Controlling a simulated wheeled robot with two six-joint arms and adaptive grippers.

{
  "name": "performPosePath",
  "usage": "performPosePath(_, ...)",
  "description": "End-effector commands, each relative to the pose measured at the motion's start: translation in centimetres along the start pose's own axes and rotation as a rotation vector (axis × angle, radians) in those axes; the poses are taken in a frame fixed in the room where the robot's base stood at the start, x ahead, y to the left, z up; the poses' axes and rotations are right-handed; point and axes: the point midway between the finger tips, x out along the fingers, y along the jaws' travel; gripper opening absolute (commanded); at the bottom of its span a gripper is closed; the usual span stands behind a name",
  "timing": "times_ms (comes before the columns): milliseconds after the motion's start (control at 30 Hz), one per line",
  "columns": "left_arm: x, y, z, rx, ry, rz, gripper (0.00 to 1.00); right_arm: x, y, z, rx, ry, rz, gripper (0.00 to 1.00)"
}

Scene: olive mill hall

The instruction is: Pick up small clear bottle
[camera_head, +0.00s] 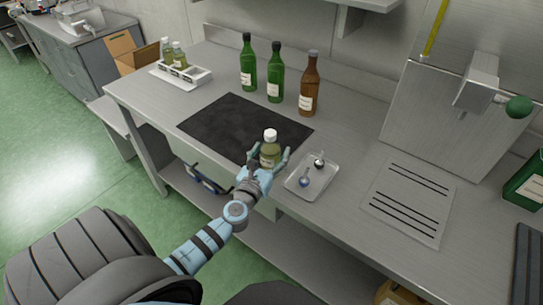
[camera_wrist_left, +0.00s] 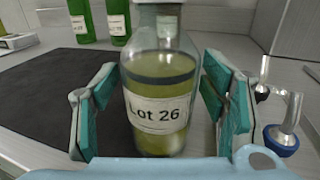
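The small clear bottle (camera_head: 270,154) has a white cap and yellow-green liquid inside. It looks upright near the front edge of the bench, beside the dark mat. In the left wrist view the bottle (camera_wrist_left: 158,100) fills the middle, with a "Lot 26" label facing the camera and its top cut off. My left gripper (camera_head: 268,161) is around it, one finger on each side. In the left wrist view the gripper (camera_wrist_left: 160,110) looks open, with narrow gaps between pads and glass. The bottle's base is partly hidden in the head view. My right gripper is not in view.
A metal tray (camera_head: 312,183) with small stoppers lies just right of the bottle. The dark mat (camera_head: 225,122) is bare. Green bottles (camera_head: 274,78) and a brown bottle (camera_head: 309,88) stand behind. A white rack (camera_head: 194,80) holds small bottles. A slotted plate (camera_head: 408,200) lies right.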

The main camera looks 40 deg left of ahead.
Motion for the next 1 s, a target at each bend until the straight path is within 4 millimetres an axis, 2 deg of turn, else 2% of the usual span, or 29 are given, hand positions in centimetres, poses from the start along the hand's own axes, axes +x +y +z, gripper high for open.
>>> performPosePath(33,0.0,0.0,0.0,0.000,0.000,0.000,0.53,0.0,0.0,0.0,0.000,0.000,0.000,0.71)
performPosePath(333,0.0,0.0,0.0,0.000,0.000,0.000,0.05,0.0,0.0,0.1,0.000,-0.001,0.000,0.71)
performPosePath(533,0.0,0.0,0.2,0.000,-0.002,0.000,0.05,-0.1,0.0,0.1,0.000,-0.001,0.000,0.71)
performPosePath(600,0.0,0.0,0.9,0.000,-0.002,0.000,0.05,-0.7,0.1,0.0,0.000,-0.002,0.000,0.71)
performPosePath(667,0.0,0.0,2.1,-0.001,-0.003,-0.001,0.05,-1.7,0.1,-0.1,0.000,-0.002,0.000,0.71)
performPosePath(900,0.0,0.0,8.8,0.000,-0.003,0.000,0.05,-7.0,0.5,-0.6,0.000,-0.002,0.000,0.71)
performPosePath(1000,-0.1,0.1,10.2,-0.001,-0.003,0.001,0.05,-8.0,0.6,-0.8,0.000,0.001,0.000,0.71)
